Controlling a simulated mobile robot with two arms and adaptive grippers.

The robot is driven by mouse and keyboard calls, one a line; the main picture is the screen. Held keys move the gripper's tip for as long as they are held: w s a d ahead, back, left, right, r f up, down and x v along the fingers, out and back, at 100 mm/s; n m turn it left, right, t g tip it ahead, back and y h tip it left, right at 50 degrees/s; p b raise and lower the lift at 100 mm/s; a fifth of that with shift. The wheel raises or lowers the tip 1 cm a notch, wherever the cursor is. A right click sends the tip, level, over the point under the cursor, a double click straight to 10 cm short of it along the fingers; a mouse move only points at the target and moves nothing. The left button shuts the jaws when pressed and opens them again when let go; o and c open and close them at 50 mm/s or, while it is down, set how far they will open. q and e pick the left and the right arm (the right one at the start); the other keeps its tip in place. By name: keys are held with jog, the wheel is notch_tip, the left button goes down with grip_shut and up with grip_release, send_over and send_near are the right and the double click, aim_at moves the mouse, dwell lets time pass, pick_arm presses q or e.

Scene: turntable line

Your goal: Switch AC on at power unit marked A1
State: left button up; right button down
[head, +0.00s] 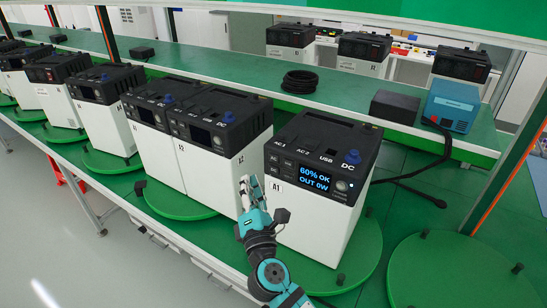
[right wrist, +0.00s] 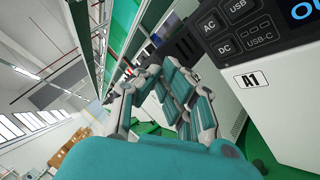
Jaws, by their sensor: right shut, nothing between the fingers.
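The power unit marked A1 (head: 310,228) is a white box with a black top, standing on a green turntable. Its lit display (head: 314,178) reads "60% OK, OUT 0W". Small buttons sit left of the display. In the right wrist view the AC button (right wrist: 210,26) is at upper right, above the DC button (right wrist: 224,46), with the A1 label (right wrist: 250,78) below. My right gripper (head: 247,186) is shut and empty, just left of the A1 label and below the button panel. Its fingers (right wrist: 172,82) also show in the wrist view, apart from the AC button. My left gripper is not in view.
Similar units, including one marked A2 (head: 213,175), stand in a row to the left. A bare green turntable (head: 460,275) lies at right. Behind, a green shelf carries a black cable coil (head: 299,81) and a blue box (head: 451,105); a cable hangs near A1.

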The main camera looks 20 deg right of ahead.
aim_at(274, 158)
jog(key=w+d, duration=0.4)
jog(key=d, duration=0.1)
jog(key=shift+d, duration=0.15)
dwell(1.4)
jog(key=shift+w+d, duration=0.25)
jog(key=shift+w+d, duration=0.25)
jog(key=shift+d, duration=0.05)
dwell(0.9)
jog(key=shift+s+a, duration=0.55)
jog(key=shift+a, duration=0.05)
jog(key=shift+a, duration=0.1)
